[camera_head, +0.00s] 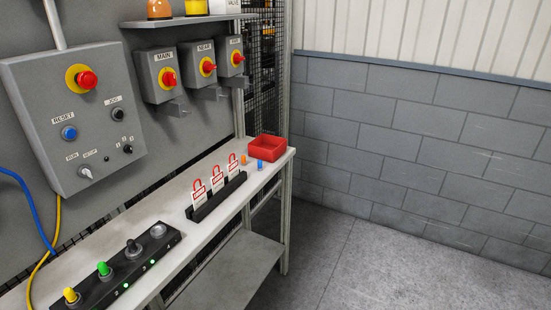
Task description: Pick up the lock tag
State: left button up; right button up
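Three lock tags stand upright in a row in a black rack (217,199) on a narrow light bench. Each is a white card with red print and a red shackle on top. The near tag (200,196) is at the left, the middle tag (217,182) is at the centre, and the far tag (233,169) is at the right. Neither of my grippers shows in the head view.
A red tray (268,150) sits at the bench's far end, beside small orange (244,160) and blue (260,164) pieces. A black panel (128,268) with coloured knobs lies in front. A control box (75,118) and switch boxes (160,75) hang above. Floor at right is clear.

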aim_at(233, 167)
jog(key=i+l+z, duration=0.3)
jog(key=i, duration=0.55)
jog(key=i+l+z, duration=0.1)
jog(key=i+z, duration=0.15)
jog(key=i, duration=0.6)
jog(key=i+u, duration=0.3)
jog(key=u, duration=0.2)
jog(key=i+l+u, duration=0.25)
jog(key=u, duration=0.25)
jog(key=i+l+u, duration=0.3)
jog(key=u, duration=0.2)
